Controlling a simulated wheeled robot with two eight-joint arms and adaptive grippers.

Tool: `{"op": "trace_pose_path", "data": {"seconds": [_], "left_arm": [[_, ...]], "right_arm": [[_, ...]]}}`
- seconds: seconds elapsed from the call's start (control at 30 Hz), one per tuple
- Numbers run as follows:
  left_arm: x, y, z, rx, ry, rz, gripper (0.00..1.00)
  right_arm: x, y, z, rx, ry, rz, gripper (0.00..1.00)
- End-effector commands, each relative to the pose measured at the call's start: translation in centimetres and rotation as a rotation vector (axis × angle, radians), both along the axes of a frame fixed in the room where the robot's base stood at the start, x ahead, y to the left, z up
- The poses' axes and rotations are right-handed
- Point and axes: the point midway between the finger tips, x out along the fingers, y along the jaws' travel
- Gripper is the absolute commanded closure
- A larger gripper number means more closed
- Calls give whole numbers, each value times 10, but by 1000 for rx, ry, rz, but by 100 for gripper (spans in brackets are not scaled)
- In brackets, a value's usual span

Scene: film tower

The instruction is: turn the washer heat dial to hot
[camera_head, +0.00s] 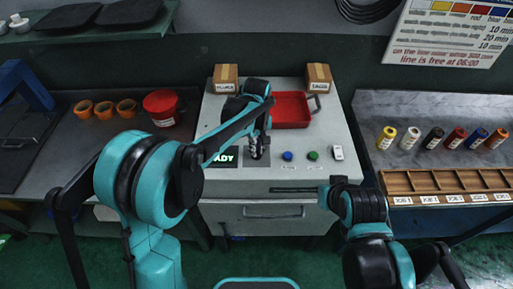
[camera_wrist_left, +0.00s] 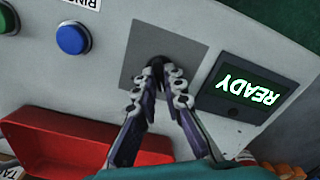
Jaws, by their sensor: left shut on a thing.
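The washer (camera_head: 225,215) is a pale cabinet in the middle of the head view. The heat dial (camera_wrist_left: 157,63) is a small dark knob on a grey square plate (camera_wrist_left: 140,48) in the left wrist view. My left gripper (camera_wrist_left: 160,82) is shut on the dial from above, with fingertips on either side of it. In the head view my left gripper (camera_head: 259,153) covers the dial. The dial's pointing direction is hidden by the fingers. My right gripper (camera_head: 338,183) is low at the washer's front right, and its jaws are not clear.
A lit READY screen (camera_wrist_left: 245,90) sits beside the plate. A blue button (camera_head: 287,156), a green button (camera_head: 312,155) and a white switch (camera_head: 337,152) lie right of the dial. A red tray (camera_head: 291,108) and two boxes stand behind.

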Motion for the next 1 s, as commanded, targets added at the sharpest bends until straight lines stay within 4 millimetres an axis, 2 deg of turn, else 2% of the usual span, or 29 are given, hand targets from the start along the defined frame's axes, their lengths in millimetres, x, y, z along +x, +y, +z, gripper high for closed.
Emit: {"op": "trace_pose_path", "data": {"seconds": [1.0], "left_arm": [[1,0,1,1,-2,-958,100]], "right_arm": [[0,0,12,0,0,0,100]]}}
